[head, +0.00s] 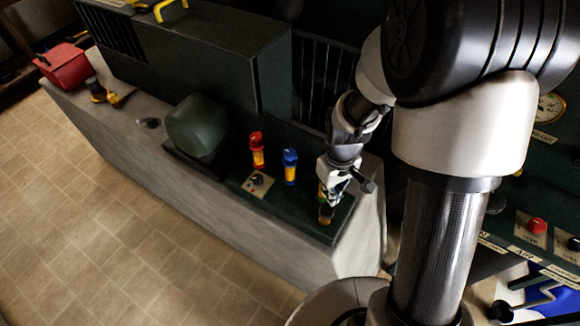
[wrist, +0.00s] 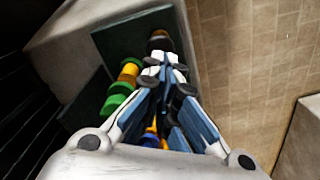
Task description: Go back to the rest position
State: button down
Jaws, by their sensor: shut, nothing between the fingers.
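My gripper (head: 333,180) hangs over the right end of the dark panel on the bench, with its fingers together and nothing between them. In the wrist view the closed fingers (wrist: 168,65) point at a brown-topped piece (wrist: 160,42), which also shows just below the gripper in the head view (head: 326,214). I cannot tell whether they touch. A green-and-yellow piece (wrist: 126,82) is beside the fingers in the wrist view; in the head view the gripper mostly covers it. A red-and-yellow piece (head: 257,150) and a blue-and-yellow piece (head: 290,166) stand to the left.
A small knob plate (head: 257,183) lies near these pieces. A rounded dark green block (head: 197,126), a yellow tool (head: 100,92) and a red box (head: 64,67) sit farther left on the bench. A tall dark housing (head: 190,50) stands behind. The tiled floor (head: 90,220) is clear.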

jog(key=s+r+m+t, duration=0.2)
jog(key=s+r, duration=0.5)
jog(key=r, duration=0.5)
jog(key=s+r+m+t, duration=0.2)
jog(key=s+r, duration=0.6)
jog(key=r, duration=0.4)
jog(key=shift+m+t, duration=0.3)
jog(key=shift+m, duration=0.1)
dwell(0.5)
